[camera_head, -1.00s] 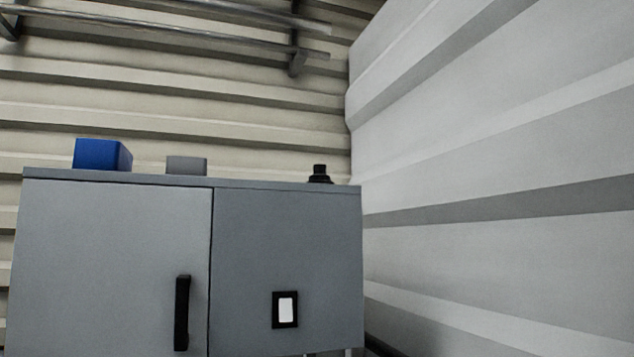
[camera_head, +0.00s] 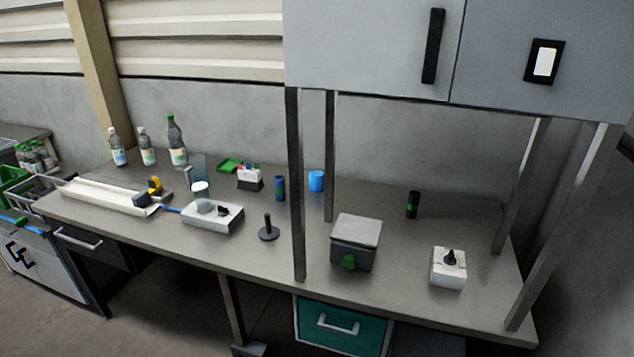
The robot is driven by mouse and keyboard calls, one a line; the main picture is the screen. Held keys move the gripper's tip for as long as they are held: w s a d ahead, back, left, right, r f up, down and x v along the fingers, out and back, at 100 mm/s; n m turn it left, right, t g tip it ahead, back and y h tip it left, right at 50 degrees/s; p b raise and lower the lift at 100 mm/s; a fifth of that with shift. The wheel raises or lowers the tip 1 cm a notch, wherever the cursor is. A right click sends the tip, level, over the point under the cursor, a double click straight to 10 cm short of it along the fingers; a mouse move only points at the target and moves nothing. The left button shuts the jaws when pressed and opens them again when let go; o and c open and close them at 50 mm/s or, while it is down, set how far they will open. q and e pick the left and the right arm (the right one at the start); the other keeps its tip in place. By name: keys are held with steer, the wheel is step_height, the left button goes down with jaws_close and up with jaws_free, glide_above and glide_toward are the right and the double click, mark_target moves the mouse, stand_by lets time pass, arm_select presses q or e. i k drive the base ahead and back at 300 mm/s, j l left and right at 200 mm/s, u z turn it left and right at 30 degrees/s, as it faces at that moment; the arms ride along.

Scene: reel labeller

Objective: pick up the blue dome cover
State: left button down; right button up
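I see no clear blue dome cover. A small light-blue rounded thing (camera_head: 316,181) stands on the bench near the wall, just left of a thin cabinet post; I cannot tell whether it is a cup or a dome. A darker blue can-like cylinder (camera_head: 280,188) stands upright to its left. Neither of my grippers shows in the head view.
The grey bench (camera_head: 375,301) stands under a cabinet (camera_head: 368,45) on posts. A grey-lidded box (camera_head: 355,241), a white box with a black knob (camera_head: 448,268), a dark cylinder (camera_head: 413,205) and a black stand (camera_head: 268,230) stand on it. Bottles (camera_head: 177,142) stand at left.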

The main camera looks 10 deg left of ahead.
mark_target(316, 177)
steer(key=i+j+z, duration=0.7)
steer(key=j, duration=0.1)
